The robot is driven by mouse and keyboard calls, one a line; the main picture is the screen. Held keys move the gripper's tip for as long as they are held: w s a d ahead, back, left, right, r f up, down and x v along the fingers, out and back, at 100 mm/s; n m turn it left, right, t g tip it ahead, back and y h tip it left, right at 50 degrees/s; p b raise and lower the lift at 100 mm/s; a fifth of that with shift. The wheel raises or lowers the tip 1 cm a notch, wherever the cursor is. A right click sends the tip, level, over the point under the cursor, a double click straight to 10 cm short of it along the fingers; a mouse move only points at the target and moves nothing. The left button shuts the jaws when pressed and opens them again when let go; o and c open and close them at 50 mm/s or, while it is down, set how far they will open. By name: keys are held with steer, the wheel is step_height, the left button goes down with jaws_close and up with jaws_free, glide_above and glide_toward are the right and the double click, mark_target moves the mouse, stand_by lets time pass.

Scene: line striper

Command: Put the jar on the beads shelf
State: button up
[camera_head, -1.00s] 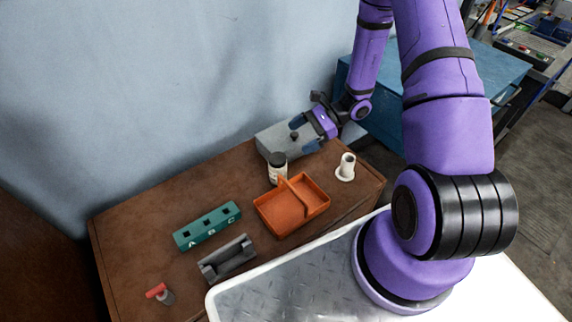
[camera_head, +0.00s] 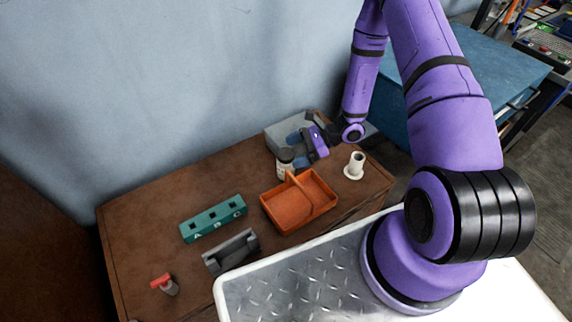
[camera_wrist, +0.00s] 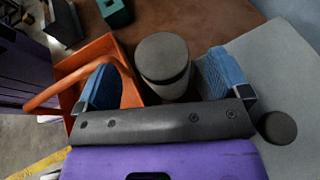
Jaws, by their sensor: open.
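The jar (camera_head: 285,168) has a dark lid and a pale label. It stands upright on the brown table, behind the orange tray. In the wrist view the round dark lid of the jar (camera_wrist: 163,58) shows between the two blue fingers, with the jar body below it. My gripper (camera_head: 297,146) is open around or just over the jar; I cannot tell whether either finger touches it. It also shows in the wrist view (camera_wrist: 162,82). In the head view the gripper partly hides the jar. I cannot make out any shelf marked for beads.
An orange divided tray (camera_head: 271,211) stands close in front of the jar. A grey box (camera_head: 283,130) with a dark knob (camera_wrist: 278,128) is beside the gripper. A white flanged cylinder (camera_head: 355,165), teal A-B-C block (camera_head: 213,219), grey holder (camera_head: 231,252) and red-topped object (camera_head: 162,281) stand apart.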

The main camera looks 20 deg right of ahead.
mark_target(290, 153)
steer(key=shift+x, duration=1.75)
steer(key=shift+w+d, duration=0.1)
steer(key=c, duration=1.4)
